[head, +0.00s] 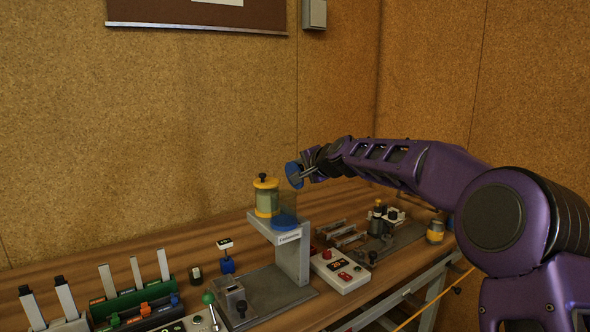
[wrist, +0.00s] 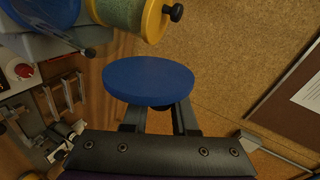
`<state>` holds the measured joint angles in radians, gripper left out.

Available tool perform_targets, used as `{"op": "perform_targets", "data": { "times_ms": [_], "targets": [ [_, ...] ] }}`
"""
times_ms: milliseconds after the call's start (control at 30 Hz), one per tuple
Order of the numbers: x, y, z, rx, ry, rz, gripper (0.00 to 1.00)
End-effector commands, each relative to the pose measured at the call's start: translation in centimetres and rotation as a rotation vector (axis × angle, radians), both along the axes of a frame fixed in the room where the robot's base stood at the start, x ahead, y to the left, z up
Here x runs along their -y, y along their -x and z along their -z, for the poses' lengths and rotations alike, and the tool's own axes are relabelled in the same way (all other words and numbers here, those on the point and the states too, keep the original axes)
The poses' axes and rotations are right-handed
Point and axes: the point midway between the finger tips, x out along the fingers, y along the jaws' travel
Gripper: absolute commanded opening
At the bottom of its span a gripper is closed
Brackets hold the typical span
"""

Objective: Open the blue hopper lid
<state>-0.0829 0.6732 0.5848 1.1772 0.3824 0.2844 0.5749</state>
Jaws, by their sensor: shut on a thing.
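The blue hopper lid (head: 293,175) is a round blue disc, off the hopper and tilted on edge in the head view. In the wrist view the lid (wrist: 148,80) lies across the fingertips. My gripper (head: 308,172) is shut on the lid's dark knob, which is mostly hidden behind the disc in the wrist view (wrist: 160,108). The blue hopper (head: 285,221) stands below on a grey stand, with its top uncovered. It also shows at the upper left of the wrist view (wrist: 22,35). The lid is clear of it, above and slightly to the right.
A hopper with a yellow lid (head: 266,184) and black knob stands just left of the blue one. A white box with red buttons (head: 341,270) and metal fixtures (head: 380,238) are to the right. Racks and switches fill the bench's front left. A cork wall is behind.

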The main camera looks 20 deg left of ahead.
Motion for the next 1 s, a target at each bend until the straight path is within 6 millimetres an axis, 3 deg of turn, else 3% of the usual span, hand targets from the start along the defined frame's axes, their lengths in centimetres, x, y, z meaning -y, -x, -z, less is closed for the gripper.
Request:
{"op": "perform_targets", "data": {
  "times_ms": [533, 567, 700, 1000],
  "targets": [
    [0.09, -0.05, -0.18, -0.018, -0.019, 0.002, 0.00],
    [0.10, -0.06, -0.18, -0.018, -0.019, 0.002, 0.28],
    [0.10, -0.04, -0.13, -0.019, -0.019, 0.002, 0.53],
    [0.13, 0.02, -0.03, -0.020, -0.017, 0.001, 0.54]
  ]
}}
